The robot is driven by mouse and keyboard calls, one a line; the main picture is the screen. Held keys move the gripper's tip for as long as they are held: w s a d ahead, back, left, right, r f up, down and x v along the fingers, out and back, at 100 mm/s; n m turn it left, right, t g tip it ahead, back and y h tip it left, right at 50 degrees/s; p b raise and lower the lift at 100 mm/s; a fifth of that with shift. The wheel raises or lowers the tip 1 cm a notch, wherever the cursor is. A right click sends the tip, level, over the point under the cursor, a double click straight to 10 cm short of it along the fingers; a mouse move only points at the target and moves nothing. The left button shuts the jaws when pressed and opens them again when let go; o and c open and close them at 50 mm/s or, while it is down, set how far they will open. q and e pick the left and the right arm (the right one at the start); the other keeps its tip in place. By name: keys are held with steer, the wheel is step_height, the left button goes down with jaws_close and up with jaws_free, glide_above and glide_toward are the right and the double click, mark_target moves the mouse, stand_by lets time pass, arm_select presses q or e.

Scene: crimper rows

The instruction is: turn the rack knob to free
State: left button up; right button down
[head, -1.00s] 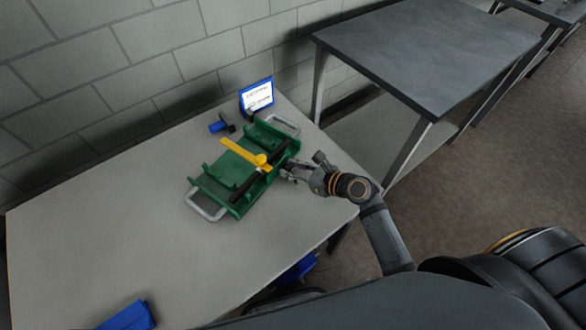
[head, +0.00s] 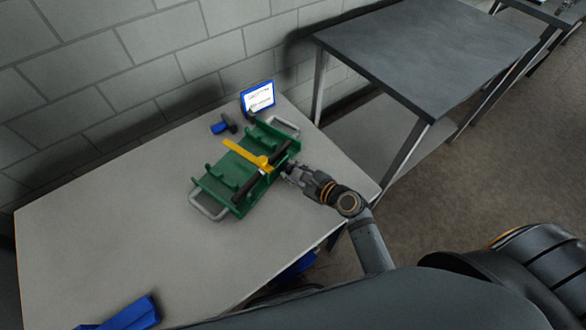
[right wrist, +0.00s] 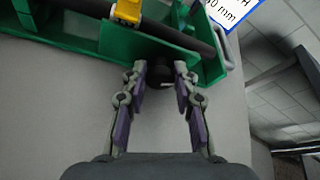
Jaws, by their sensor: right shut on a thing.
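The green rack (head: 215,187) sits on the grey table with a grey loop handle at each end. A black bar (head: 247,186) lies along its near side, and a yellow lever (head: 240,152) crosses over it. In the right wrist view the dark round knob (right wrist: 158,76) is on the rack's near side, with a small light mark on it. My right gripper (head: 287,170) is at that side of the rack. In the right wrist view its two fingers (right wrist: 159,82) are on either side of the knob, shut on it. My left gripper is not in view.
A blue-framed sign (head: 258,97) and a blue-and-dark tool (head: 224,125) stand behind the rack. A blue object (head: 132,314) lies at the table's near left. The table (head: 110,225) is clear left of the rack. A dark table (head: 425,55) stands at right.

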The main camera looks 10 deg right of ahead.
steer(key=shift+s+f+n+t+b, duration=0.1)
steer(key=shift+n+t+b, duration=0.2)
steer(key=shift+n, duration=0.4)
steer(key=c, duration=1)
jaws_free()
